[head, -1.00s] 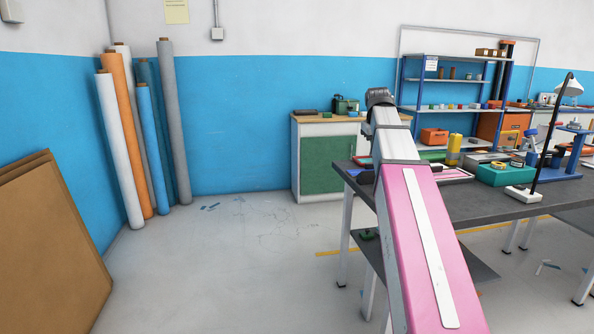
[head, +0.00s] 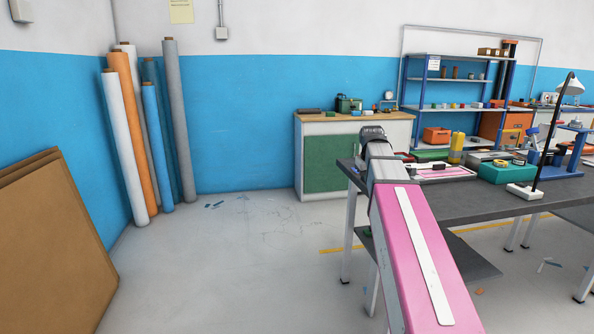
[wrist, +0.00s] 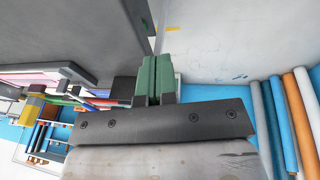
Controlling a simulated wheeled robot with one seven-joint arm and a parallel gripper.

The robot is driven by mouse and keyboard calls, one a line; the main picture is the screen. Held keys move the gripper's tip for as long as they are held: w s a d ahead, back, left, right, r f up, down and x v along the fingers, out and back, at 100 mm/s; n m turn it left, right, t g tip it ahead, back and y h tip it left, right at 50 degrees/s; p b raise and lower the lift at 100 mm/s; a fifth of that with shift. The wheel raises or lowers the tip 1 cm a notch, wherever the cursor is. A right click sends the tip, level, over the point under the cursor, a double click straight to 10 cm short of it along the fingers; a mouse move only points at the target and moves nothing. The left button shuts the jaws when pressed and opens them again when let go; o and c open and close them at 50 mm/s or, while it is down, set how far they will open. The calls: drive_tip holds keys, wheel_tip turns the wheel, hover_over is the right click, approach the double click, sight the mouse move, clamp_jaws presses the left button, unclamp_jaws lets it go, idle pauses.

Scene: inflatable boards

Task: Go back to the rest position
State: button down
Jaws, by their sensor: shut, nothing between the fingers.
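My gripper (wrist: 155,62) shows in the wrist view as two green fingers on dark mounts, pressed together with nothing between them. In the head view my pink and white arm reaches forward along the left part of the dark workbench (head: 500,208). Its dark far end overlaps the bench's left end in the picture. The fingers are hidden there. The wrist view appears upside down, with the floor above and the blue wall below.
Rolls of material (head: 133,150) stand in the left corner, and brown boards (head: 50,240) lean at far left. A green-doored cabinet (head: 330,163) and a shelf rack (head: 455,105) stand behind. A teal box (head: 507,174) and lamp (head: 543,150) are on the bench.

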drive_tip(key=s+a+f+g, duration=0.1)
drive_tip(key=s+a+f, duration=0.1)
drive_tip(key=s+f, duration=0.4)
drive_tip(key=s+a+f+m+g, duration=0.1)
drive_tip(key=s+a+f, duration=0.2)
drive_tip(key=f, duration=1.4)
drive_tip(key=s+a+f+m+g+y, duration=0.1)
drive_tip(key=s+a+f, duration=0.1)
drive_tip(key=s+f, duration=0.9)
drive_tip(key=shift+a+f, duration=0.15)
drive_tip(key=shift+f, duration=0.05)
drive_tip(key=shift+w, duration=0.15)
